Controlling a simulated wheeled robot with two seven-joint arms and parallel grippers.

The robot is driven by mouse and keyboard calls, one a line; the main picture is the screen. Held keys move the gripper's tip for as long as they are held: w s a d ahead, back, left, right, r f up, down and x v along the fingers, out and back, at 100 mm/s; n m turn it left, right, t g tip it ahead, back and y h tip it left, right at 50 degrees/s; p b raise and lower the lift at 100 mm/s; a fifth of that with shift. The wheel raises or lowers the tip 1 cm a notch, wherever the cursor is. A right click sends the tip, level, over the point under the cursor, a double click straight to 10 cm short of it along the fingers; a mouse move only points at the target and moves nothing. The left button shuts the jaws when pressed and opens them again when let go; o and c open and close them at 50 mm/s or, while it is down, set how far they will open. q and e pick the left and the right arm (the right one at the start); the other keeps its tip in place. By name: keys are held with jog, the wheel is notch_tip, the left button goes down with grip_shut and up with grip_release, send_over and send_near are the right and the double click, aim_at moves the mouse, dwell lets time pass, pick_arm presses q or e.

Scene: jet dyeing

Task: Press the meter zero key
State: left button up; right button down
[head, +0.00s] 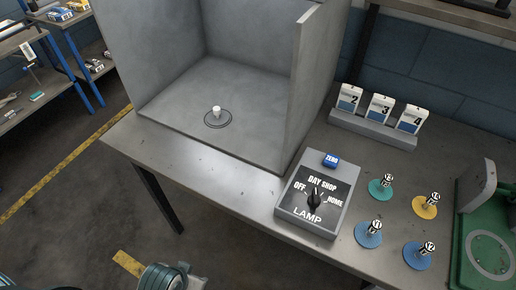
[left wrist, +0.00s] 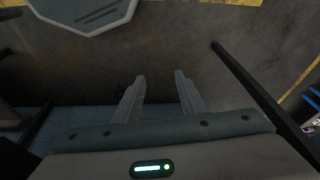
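The box (head: 313,194) has a dark face with a black knob (head: 315,199) and the words OFF, DAY, SHOP, HOME and LAMP. In the left wrist view my left gripper (left wrist: 160,84) has its two fingers apart, with nothing between them, above the dark floor. It is far from the key; the wrist view shows no key. My right gripper is in neither view.
A grey booth (head: 220,60) holds a small white piece on a round disc (head: 217,118). Numbered cards stand in a holder (head: 372,127). Several coloured discs with labelled pegs, such as the yellow one (head: 424,208), lie right of the box. A green device (head: 488,245) stands at the right edge.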

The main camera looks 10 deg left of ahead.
pick_arm(q)
jog(key=s+f+g+b, duration=0.1)
jog(key=s+f, duration=0.1)
jog(key=f, duration=1.1)
jog(key=s+f+b, duration=0.1)
jog(key=s+f, duration=0.1)
jog(key=f, duration=1.1)
jog(key=s+a+f+g+b, duration=0.1)
jog(key=s+a+f+b, duration=0.1)
jog(key=s+f, duration=1.4)
jog(key=shift+s+a+f, duration=0.3)
jog(key=shift+a+f, duration=0.35)
jog(key=shift+a, duration=0.05)
